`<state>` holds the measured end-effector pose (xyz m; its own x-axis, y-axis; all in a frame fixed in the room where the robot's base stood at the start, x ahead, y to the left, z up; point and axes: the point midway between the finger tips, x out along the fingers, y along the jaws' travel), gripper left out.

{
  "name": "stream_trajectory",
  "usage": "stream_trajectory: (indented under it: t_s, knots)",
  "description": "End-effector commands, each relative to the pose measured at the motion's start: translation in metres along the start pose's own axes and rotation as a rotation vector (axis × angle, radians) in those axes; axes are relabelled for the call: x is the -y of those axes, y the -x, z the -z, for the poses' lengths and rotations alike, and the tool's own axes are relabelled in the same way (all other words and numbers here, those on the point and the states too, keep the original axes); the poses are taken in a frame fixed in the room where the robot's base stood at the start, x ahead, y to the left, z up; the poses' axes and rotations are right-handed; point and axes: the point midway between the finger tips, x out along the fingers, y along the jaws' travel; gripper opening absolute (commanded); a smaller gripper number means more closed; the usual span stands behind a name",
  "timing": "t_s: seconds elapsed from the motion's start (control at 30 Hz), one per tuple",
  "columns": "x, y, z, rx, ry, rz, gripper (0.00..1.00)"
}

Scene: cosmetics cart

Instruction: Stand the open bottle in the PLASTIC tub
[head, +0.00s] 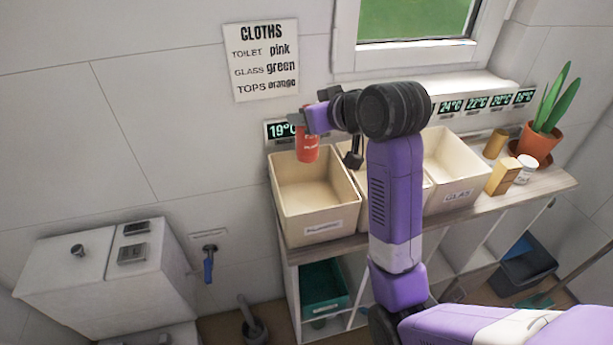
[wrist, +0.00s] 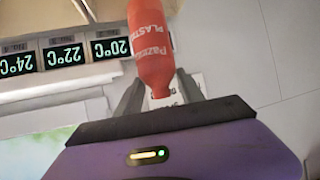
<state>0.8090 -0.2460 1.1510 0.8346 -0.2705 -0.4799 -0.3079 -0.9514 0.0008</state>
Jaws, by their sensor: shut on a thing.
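My gripper (head: 308,119) is shut on a red bottle (head: 307,146), near the bottle's upper end. The bottle hangs roughly upright above the back part of the leftmost cream tub (head: 290,212). That tub is open and looks empty; its front label is too small to read surely. In the wrist view the red bottle (wrist: 150,45) sits between the two fingers of my gripper (wrist: 160,95), with a printed label that includes the word PLASTIC. Whether the bottle has a cap cannot be made out.
A middle tub is mostly hidden behind my arm. The right tub (head: 458,170) is labelled GLAS. An amber box (head: 502,177), a white jar (head: 525,168) and a potted plant (head: 537,143) stand at the shelf's right end. Temperature displays (head: 475,104) line the wall behind.

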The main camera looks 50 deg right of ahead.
Motion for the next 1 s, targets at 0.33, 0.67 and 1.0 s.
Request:
stream_trajectory:
  t_s: [0.33, 0.67, 1.0]
  knots:
    - [0.001, -0.04, -0.075, 0.005, -0.001, 0.001, 0.0]
    - [0.0, -0.056, -0.103, 0.003, -0.001, 0.0, 0.0]
    - [0.0, -0.072, -0.133, 0.0, 0.0, 0.0, 0.0]
